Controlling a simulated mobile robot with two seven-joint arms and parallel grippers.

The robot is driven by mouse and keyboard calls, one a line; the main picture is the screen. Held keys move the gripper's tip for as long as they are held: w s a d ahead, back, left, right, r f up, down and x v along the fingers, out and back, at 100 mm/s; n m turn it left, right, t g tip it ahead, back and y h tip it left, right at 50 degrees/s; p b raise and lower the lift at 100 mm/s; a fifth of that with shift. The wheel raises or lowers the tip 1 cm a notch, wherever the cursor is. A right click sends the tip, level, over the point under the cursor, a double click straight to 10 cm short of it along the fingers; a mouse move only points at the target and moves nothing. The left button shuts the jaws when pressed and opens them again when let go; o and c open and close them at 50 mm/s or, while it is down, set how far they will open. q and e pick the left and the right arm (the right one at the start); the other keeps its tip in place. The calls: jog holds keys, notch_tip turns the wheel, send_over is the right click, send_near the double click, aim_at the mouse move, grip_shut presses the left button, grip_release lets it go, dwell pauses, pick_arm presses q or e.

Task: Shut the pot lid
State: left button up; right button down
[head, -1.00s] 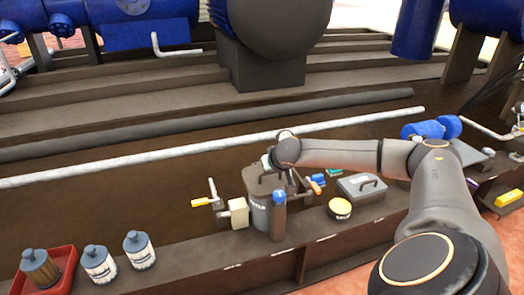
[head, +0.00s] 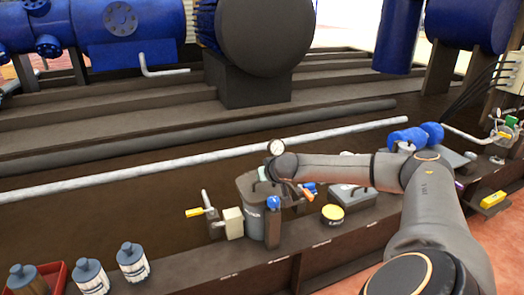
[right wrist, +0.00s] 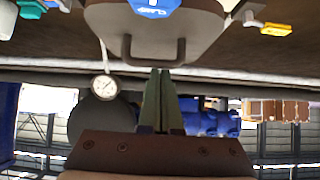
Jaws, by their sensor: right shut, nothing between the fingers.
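The grey pot (head: 252,217) stands on the bench left of my right forearm in the head view. Its dark lid (right wrist: 205,38), with a bar handle (right wrist: 153,60), fills the top of the right wrist view. A blue clamp label (right wrist: 150,5) shows at the top edge. My right gripper (right wrist: 158,75) is shut and empty, its fingertips at the handle; I cannot tell whether they touch it. It also shows above the pot in the head view (head: 264,174), where my wrist partly hides the lid. How far the lid is open is unclear. My left gripper is not in view.
A round gauge (head: 275,148) rises behind the pot. A yellow-handled valve (head: 200,212) is at its left. A yellow-topped tin (head: 332,214) and a grey case (head: 350,193) are at its right. Several bottles (head: 132,262) stand at lower left.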

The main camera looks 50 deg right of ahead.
jog(key=f, duration=0.2)
jog(key=s+a, duration=0.1)
jog(key=shift+f, duration=0.4)
notch_tip(320, 180, up, 7)
jog(key=w+d+p, duration=0.1)
jog(key=p, duration=0.3)
jog(key=b, duration=0.2)
send_near(259, 187)
jog(key=shift+s+a+f, duration=0.1)
jog(key=shift+s+a, duration=0.05)
jog(key=shift+s, duration=0.25)
jog(key=shift+s+a+f, duration=0.1)
jog(key=shift+s+a, duration=0.05)
jog(key=shift+s, duration=0.3)
jog(key=shift+s+a+f, duration=0.15)
jog(key=shift+s+a, duration=0.15)
jog(key=shift+s, duration=0.15)
jog(key=shift+s, duration=0.1)
